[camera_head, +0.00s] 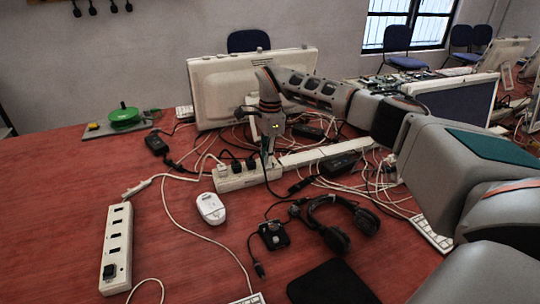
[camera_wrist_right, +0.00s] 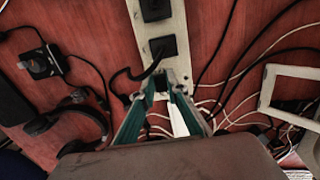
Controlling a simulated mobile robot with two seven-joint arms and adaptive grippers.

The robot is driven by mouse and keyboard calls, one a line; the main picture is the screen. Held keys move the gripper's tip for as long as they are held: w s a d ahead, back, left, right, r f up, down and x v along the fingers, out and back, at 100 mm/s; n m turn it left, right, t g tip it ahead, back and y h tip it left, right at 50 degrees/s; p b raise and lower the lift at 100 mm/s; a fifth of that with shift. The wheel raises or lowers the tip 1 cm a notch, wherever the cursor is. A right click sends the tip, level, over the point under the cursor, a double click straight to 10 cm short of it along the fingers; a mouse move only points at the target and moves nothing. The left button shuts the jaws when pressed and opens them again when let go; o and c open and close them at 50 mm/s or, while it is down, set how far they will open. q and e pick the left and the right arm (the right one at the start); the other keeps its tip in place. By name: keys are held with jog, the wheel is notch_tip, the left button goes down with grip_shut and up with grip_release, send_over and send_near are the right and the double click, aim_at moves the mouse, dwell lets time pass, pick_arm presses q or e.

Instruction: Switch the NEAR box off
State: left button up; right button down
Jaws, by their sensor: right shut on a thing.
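A white power box (camera_head: 245,177) with several black plugs lies mid-table; its plugged sockets show in the right wrist view (camera_wrist_right: 181,20). A second white box (camera_head: 116,250) lies alone at the front left, nearer to me, with dark sockets and a black block at its front end. I cannot tell from the frames which one is called NEAR. My right gripper (camera_head: 268,148) points down over the right end of the plugged box. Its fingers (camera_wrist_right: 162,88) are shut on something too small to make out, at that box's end. My left gripper is out of view.
Tangled white and black cables (camera_head: 375,180) lie behind and right of the plugged box. A white mouse (camera_head: 210,208), headphones (camera_head: 335,236) and a small black device (camera_head: 273,234) lie in front. A monitor (camera_head: 225,88) stands behind. The table's left side is mostly clear.

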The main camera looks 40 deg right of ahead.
jog(key=shift+f, duration=0.1)
jog(key=c, duration=2)
grip_release()
jog(key=shift+a, duration=0.1)
jog(key=r, duration=1.2)
jog(key=shift+s+d, duration=0.1)
jog(key=shift+d, duration=0.3)
